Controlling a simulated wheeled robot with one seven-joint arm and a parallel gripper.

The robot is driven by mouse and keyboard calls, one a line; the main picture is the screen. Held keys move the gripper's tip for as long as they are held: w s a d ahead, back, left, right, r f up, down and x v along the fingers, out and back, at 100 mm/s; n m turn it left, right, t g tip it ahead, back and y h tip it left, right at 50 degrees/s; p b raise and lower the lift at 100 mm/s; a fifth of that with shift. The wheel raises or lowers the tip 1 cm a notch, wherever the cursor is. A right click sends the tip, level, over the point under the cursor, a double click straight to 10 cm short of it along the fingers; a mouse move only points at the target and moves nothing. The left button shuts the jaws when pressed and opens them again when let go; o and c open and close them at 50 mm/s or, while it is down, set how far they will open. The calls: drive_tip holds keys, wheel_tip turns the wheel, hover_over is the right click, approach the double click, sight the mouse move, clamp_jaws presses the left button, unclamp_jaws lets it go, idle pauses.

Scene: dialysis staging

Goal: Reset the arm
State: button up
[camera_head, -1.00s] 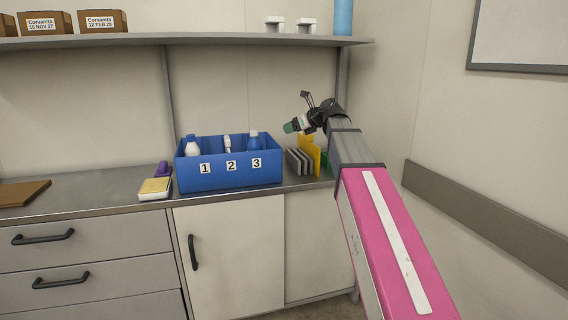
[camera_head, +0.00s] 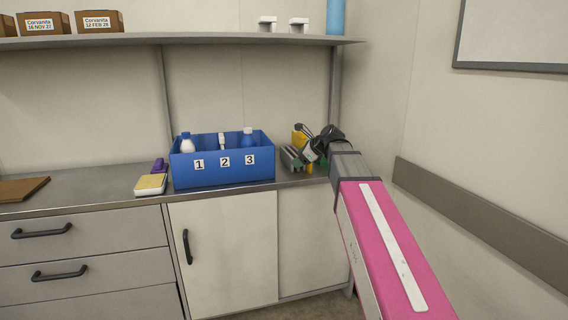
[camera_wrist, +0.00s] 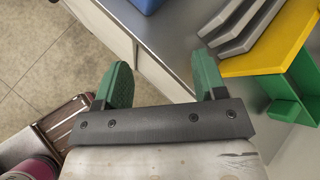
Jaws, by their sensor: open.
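My gripper (camera_head: 304,160) is at the right end of the counter, in front of the grey upright plates and the yellow piece beside them. In the wrist view its two green fingers (camera_wrist: 162,72) stand apart, with nothing between them. The grey plates (camera_wrist: 243,25) and the yellow piece (camera_wrist: 275,52) with its green support (camera_wrist: 298,88) lie just beyond and to the right of the fingers. I cannot tell whether a finger touches them. My arm reaches up from the lower right of the head view.
A blue bin (camera_head: 222,172) with compartments 1, 2 and 3 holds bottles, left of my gripper. A yellow-topped block (camera_head: 151,184) and a brown board (camera_head: 22,188) lie farther left on the counter (camera_head: 95,185). A shelf (camera_head: 180,39) with boxes runs above. A wall rail (camera_head: 480,220) is at right.

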drive_tip(key=s+d+f+n+g+h, duration=0.2)
drive_tip(key=s+d+f+n, duration=0.2)
drive_tip(key=s+f+n, duration=0.3)
drive_tip(key=s+d+f+n+g+h, duration=0.2)
drive_tip(key=s+f+n, duration=0.5)
drive_tip(key=f, duration=1.1)
drive_tip(key=s+d+f+n+g+h, duration=0.2)
drive_tip(key=s+d+f+n, duration=0.4)
drive_tip(key=s+f, duration=0.4)
wheel_tip(320, 180, down, 2)
drive_tip(key=shift+s+d+f+n+h, duration=0.2)
drive_tip(key=shift+s+n+h, duration=0.2)
drive_tip(key=shift+h, duration=0.5)
